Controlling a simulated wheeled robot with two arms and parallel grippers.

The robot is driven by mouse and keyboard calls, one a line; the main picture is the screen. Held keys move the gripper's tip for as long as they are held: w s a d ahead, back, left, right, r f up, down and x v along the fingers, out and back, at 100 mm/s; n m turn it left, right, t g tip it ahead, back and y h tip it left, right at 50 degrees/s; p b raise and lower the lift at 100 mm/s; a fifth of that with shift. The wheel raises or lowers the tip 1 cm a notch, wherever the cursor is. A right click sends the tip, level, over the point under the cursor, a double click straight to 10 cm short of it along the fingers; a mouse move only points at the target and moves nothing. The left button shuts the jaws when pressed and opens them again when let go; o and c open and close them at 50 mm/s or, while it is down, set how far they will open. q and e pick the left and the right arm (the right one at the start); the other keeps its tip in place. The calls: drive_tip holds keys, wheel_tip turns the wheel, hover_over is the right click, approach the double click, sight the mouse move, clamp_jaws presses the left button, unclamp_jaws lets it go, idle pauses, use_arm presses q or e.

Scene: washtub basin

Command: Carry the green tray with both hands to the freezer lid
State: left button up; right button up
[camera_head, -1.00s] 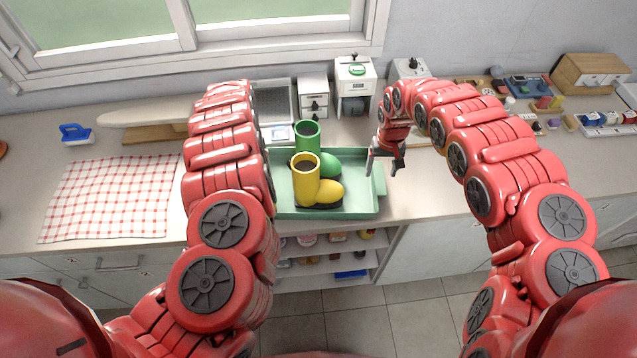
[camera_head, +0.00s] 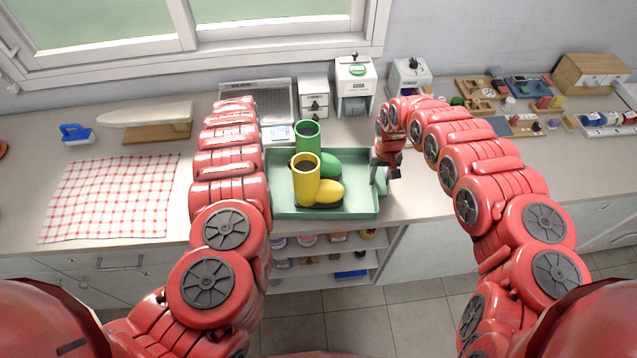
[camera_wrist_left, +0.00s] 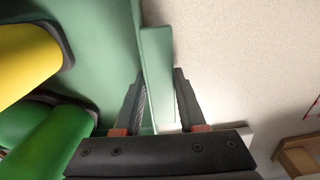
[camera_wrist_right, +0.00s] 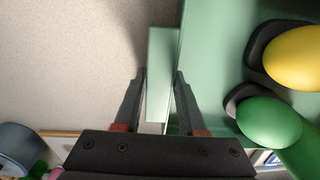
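The green tray (camera_head: 355,210) lies on the counter. My right gripper (camera_head: 383,180) is low at the tray's right end. In the right wrist view its open fingers (camera_wrist_right: 160,78) straddle the tray's right handle (camera_wrist_right: 160,60), with a small gap on one side. My left gripper is hidden behind my left arm in the head view. In the left wrist view its fingers (camera_wrist_left: 159,78) stand apart on either side of the left handle (camera_wrist_left: 157,60). The freezer lid is not identifiable.
A checkered cloth (camera_head: 112,198) lies on the counter to the left. An ironing board (camera_head: 145,116) and a blue brush (camera_head: 76,133) are behind it. White dispensers (camera_head: 354,85) stand behind the tray. Small items and a wooden box (camera_head: 590,75) fill the right back. Shelves (camera_head: 320,264) are below.

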use_arm(q)
clamp_jaws()
use_arm(e)
clamp_jaws()
use_arm(q)
drive_tip(key=shift+r, duration=0.1)
use_arm(e)
drive_tip(key=shift+r, duration=0.1)
